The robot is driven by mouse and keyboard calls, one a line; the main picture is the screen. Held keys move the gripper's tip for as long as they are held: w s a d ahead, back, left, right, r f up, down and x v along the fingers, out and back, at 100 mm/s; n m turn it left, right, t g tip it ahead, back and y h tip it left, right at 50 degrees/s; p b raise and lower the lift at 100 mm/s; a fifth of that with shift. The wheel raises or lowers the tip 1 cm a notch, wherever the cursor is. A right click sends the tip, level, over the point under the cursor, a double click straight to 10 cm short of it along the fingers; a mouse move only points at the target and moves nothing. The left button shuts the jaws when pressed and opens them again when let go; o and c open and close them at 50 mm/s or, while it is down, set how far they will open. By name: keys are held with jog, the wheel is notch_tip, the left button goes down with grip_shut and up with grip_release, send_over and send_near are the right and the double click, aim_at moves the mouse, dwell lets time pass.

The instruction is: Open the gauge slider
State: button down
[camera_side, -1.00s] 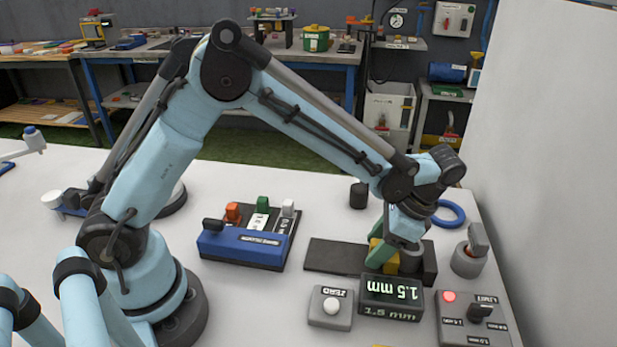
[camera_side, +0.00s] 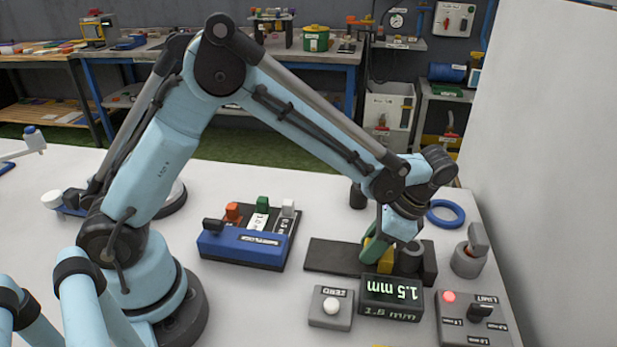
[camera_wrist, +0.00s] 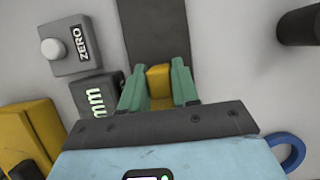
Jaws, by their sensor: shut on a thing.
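The gauge has a dark flat rail (camera_side: 328,255) on the white table, with a yellow slider (camera_side: 386,261) near its right end, close to a dark end block (camera_side: 429,262). My gripper (camera_wrist: 157,80) has green fingers, one on each side of the yellow slider (camera_wrist: 159,76), and is shut on it. In the side view, my gripper (camera_side: 373,247) partly hides the slider.
A grey ZERO button box (camera_side: 330,307) stands left of the display. A LIMIT switch box (camera_side: 473,318) with a red light is at right. A blue block holder (camera_side: 242,247) stands left of the rail.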

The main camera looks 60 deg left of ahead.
jog(key=s+a, duration=0.5)
jog(key=shift+s+a, duration=0.25)
jog(key=shift+a, duration=0.05)
jog(key=c, duration=0.9)
grip_release()
jog(key=shift+w+d+r, duration=0.1)
jog(key=v, duration=1.2)
jog(key=n+t+h, duration=0.3)
jog(key=n+t, duration=0.6)
jog(key=t, duration=0.1)
send_over(321, 253)
jog(key=s+a, duration=0.1)
jog(key=a, duration=0.2)
jog(key=shift+s+a+r, duration=0.15)
jog(key=shift+a, duration=0.05)
